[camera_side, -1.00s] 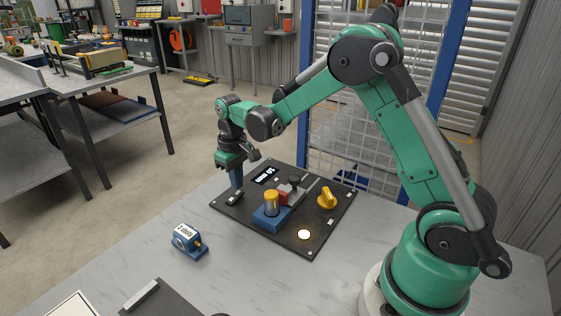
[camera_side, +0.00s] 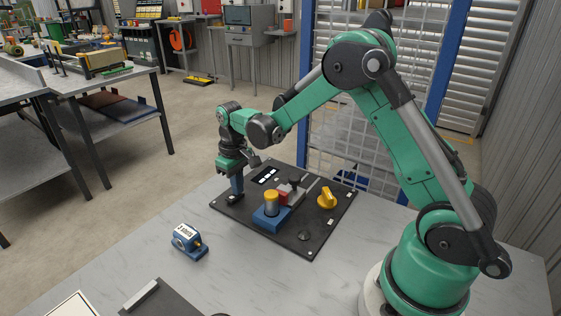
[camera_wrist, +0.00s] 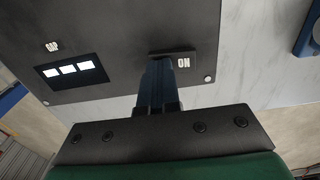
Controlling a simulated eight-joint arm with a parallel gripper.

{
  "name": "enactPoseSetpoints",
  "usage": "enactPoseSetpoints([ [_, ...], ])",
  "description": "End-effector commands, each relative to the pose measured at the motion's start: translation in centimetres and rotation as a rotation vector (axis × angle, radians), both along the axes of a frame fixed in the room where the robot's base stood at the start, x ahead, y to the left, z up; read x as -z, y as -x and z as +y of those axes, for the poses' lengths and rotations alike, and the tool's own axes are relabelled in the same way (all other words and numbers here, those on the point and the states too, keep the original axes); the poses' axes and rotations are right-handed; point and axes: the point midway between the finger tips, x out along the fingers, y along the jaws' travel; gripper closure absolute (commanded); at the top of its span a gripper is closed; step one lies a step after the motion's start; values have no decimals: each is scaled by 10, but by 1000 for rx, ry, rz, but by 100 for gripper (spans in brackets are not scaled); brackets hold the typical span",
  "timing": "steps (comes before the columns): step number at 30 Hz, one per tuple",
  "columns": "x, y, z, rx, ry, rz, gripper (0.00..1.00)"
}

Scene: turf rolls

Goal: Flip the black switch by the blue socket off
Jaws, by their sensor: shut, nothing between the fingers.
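The black switch (camera_side: 233,199) sits at the left corner of the dark panel (camera_side: 285,243), left of the blue socket (camera_side: 266,219) with a yellow cylinder in it. In the wrist view the switch (camera_wrist: 172,53) is a dark bar largely covered by my fingers, beside an ON label (camera_wrist: 184,62). My gripper (camera_side: 237,195) is shut and empty, pointing down with its tips at the switch; contact seems likely but the exact gap is hidden. The shut fingers also show in the wrist view (camera_wrist: 158,66). The rocker's tilt is hidden. A round lamp (camera_side: 304,236) on the panel is dark.
The panel also carries a lit display (camera_side: 266,175), a red block (camera_side: 287,194) with a dark knob, and a yellow rotary knob (camera_side: 327,198). A blue labelled device (camera_side: 187,241) stands on the grey table to the left.

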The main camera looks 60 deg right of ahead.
Motion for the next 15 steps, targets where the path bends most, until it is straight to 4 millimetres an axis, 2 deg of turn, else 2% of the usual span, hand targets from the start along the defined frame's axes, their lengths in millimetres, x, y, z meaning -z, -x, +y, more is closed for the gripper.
enactPoseSetpoints([
  [15,-41,0,0,0,0,0,100],
])
